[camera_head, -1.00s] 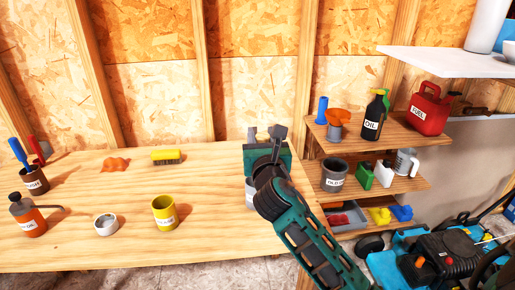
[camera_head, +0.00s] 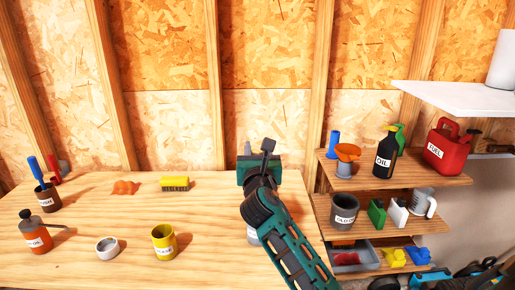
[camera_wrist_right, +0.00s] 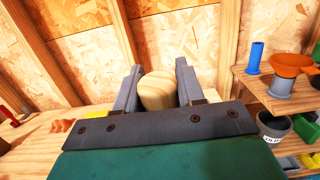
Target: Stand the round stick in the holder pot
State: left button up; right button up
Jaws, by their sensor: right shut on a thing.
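My right gripper (camera_head: 257,148) is raised over the right end of the workbench. In the right wrist view its two grey fingers are shut on the pale wooden round stick (camera_wrist_right: 158,91), whose rounded end shows between them. In the head view the stick is hidden behind the gripper. A pale labelled container (camera_head: 251,235) stands on the bench, mostly hidden by my right arm; I cannot tell whether it is the holder pot. A yellow labelled pot (camera_head: 164,247) stands open on the bench, left of the arm. My left gripper is not in view.
The workbench (camera_head: 110,220) holds a dark pot with tools (camera_head: 47,198), an orange bottle (camera_head: 35,235), a small tin (camera_head: 107,248), an orange cloth (camera_head: 124,187) and a yellow brush (camera_head: 175,183). A loaded shelf (camera_head: 435,183) stands right. The bench's middle is mostly clear.

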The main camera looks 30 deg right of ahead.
jog(key=shift+f, duration=0.5)
jog(key=shift+f+b, duration=3.25)
jog(key=shift+f, duration=1.4)
jog(key=o, duration=1.1)
jog(key=v, duration=1.3)
jog(key=shift+s, duration=0.1)
